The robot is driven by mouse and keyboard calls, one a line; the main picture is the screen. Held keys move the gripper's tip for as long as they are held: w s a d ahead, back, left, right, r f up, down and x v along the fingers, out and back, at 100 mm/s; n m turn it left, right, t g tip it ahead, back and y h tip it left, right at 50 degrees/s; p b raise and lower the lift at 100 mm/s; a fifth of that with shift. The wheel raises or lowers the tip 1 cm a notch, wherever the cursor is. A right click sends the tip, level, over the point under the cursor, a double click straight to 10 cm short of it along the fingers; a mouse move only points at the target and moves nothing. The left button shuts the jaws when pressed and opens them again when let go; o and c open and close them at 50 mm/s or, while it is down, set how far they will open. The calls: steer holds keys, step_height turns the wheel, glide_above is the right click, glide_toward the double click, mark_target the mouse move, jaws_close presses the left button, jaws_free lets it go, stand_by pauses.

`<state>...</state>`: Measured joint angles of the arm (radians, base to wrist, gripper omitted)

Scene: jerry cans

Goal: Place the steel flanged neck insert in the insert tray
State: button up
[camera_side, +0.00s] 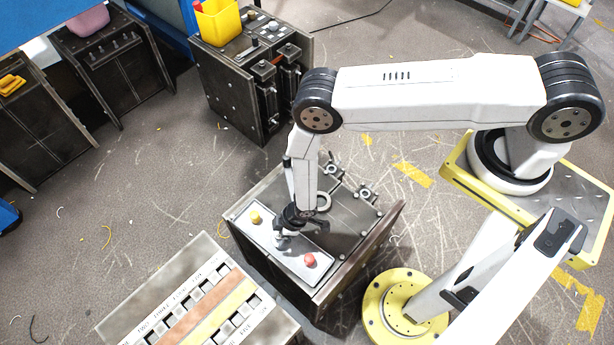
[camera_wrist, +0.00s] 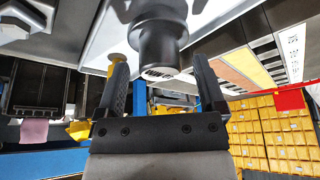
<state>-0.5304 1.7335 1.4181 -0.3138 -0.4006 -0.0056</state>
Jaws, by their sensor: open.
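The steel flanged neck insert (camera_wrist: 158,45) is a dark grey cylinder with a wider flange, close in front of my gripper in the wrist view. In the side view the insert (camera_side: 281,243) is small and partly hidden under my gripper. It stands on the pale insert tray (camera_side: 287,253) between a yellow insert (camera_side: 256,217) and a red insert (camera_side: 309,261). My gripper (camera_side: 284,236) is over the middle of the tray. In the wrist view my gripper (camera_wrist: 160,72) is open, its two fingers on either side of the steel insert with gaps showing.
The tray lies on a dark metal bench (camera_side: 350,235) with a ring (camera_side: 323,203) and clamps (camera_side: 366,193) behind it. A labelled slotted panel (camera_side: 200,300) stands at front left.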

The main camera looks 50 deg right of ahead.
steer(key=v, duration=1)
steer(key=shift+s+r, duration=0.2)
steer(key=shift+r, duration=0.15)
steer(key=shift+w+d, duration=0.1)
stand_by(0.4)
steer(key=w+d+r+m+h, duration=0.1)
steer(key=w+d+r+m, duration=0.2)
steer(key=r, duration=0.7)
steer(key=w+d+r+m+h, duration=0.15)
steer(key=w+d+r, duration=0.35)
steer(key=r, duration=0.5)
steer(key=s+d+r+m, duration=0.2)
steer(key=s+d+r, duration=0.3)
steer(key=r, duration=0.3)
steer(key=s+d+r+m, duration=0.3)
steer(key=s+d+r, duration=0.2)
steer(key=r, duration=0.3)
steer(key=shift+s+d+h, duration=0.25)
steer(key=shift+d+h, duration=0.15)
steer(key=shift+h, duration=0.05)
